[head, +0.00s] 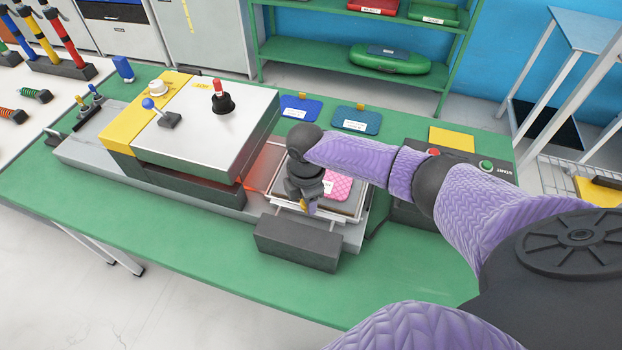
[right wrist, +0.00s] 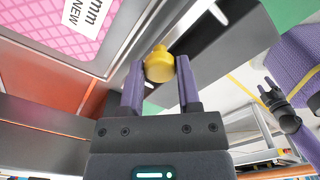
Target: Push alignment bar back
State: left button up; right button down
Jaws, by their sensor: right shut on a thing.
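My right gripper (head: 309,207) is at the front edge of the tray at the machine's right end. In the right wrist view its purple fingers (right wrist: 160,84) are closed on a yellow knob (right wrist: 160,65). A pink patterned board (head: 341,188) with a white label lies in the tray behind the bar. My left gripper (right wrist: 274,92) shows at the right of the wrist view, empty, its fingers apart.
A dark grey block (head: 297,244) stands just in front of the tray. The machine's large grey housing (head: 208,125) is left of the tray. A control box with a green start button (head: 486,166) is to the right. The green table front (head: 200,270) is clear.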

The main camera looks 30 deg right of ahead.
jog(key=shift+s+a+f, duration=0.1)
jog(key=shift+a, duration=0.05)
jog(key=c, duration=0.7)
grip_release()
jog(key=o, duration=0.4)
jog(key=shift+a, duration=0.1)
notch_tip(320, 180, up, 10)
jog(key=p, duration=0.2)
